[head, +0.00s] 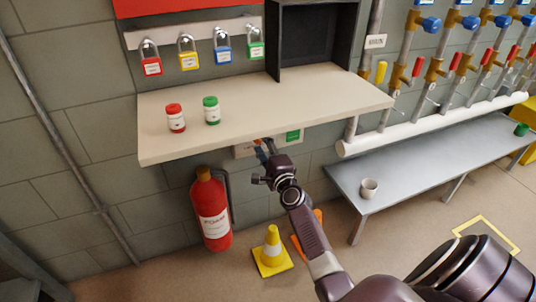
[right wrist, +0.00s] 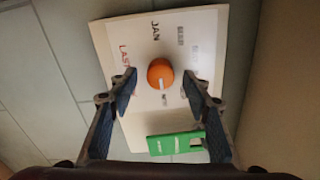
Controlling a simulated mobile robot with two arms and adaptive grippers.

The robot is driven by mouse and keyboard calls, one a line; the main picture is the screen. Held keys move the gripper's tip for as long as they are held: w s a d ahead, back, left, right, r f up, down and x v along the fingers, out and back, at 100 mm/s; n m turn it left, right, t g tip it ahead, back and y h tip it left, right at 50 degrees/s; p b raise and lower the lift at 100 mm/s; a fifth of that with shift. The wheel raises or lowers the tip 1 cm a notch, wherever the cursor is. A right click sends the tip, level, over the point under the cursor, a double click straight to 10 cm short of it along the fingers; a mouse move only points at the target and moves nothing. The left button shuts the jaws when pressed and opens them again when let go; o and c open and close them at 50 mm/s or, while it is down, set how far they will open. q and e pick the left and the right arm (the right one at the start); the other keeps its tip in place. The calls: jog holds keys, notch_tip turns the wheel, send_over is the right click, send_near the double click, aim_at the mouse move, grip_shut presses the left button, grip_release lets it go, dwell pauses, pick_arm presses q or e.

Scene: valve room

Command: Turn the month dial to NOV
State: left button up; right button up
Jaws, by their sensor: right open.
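The month dial is an orange round knob (right wrist: 160,72) with a white pointer line, on a white plate (right wrist: 205,45) in the right wrist view. The plate carries the word JAN and a red word starting with LAS; other labels are too small to read. The pointer line faces the lower side of the picture, away from JAN. My right gripper (right wrist: 160,83) is open, its fingertips on either side of the knob with gaps visible. In the head view my right gripper (head: 265,151) is under the shelf edge and hides the knob. My left gripper is not in view.
A green tag (right wrist: 175,143) is beside the plate's lower edge. The beige shelf (head: 320,97) overhangs my right gripper and holds red (head: 175,118) and green (head: 211,110) jars. A fire extinguisher (head: 211,215) and yellow cone (head: 272,252) stand below. A metal bench (head: 430,170) is to the right.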

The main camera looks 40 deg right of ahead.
jog(key=v, duration=1.1)
